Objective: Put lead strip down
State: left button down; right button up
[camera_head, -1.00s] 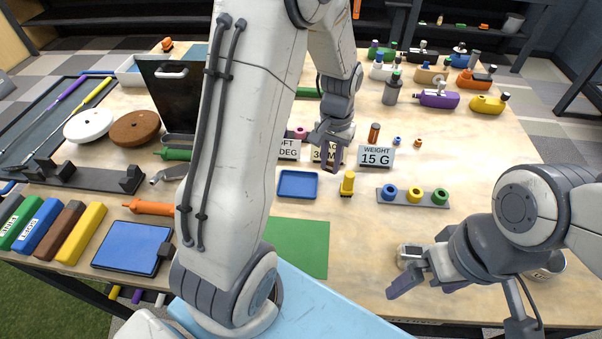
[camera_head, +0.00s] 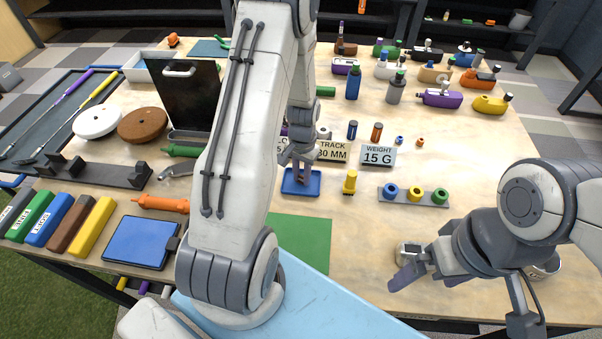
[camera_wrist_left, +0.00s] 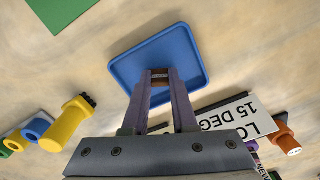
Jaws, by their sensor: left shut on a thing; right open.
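My left gripper (camera_head: 300,172) is over the small blue tray (camera_head: 287,189), its fingers pointing down. In the left wrist view its fingers (camera_wrist_left: 160,90) are shut on a small brown piece (camera_wrist_left: 160,78), which I take to be the lead strip. The piece is seen against the blue tray (camera_wrist_left: 125,70); I cannot tell whether it touches the tray floor. The tray looks otherwise empty. My right gripper (camera_head: 428,277) is open and empty at the front right of the table.
Signs such as the weight card (camera_head: 378,156) stand just behind the tray. A yellow piece (camera_head: 350,182) stands right of it, then a grey holder with colored rings (camera_head: 413,197). A green mat (camera_head: 303,240) lies in front. A small pale device (camera_head: 408,252) is beside my right gripper.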

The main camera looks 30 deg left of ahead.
pick_arm(q)
jog(key=shift+f, duration=0.15)
jog(key=c, duration=0.7)
grip_release()
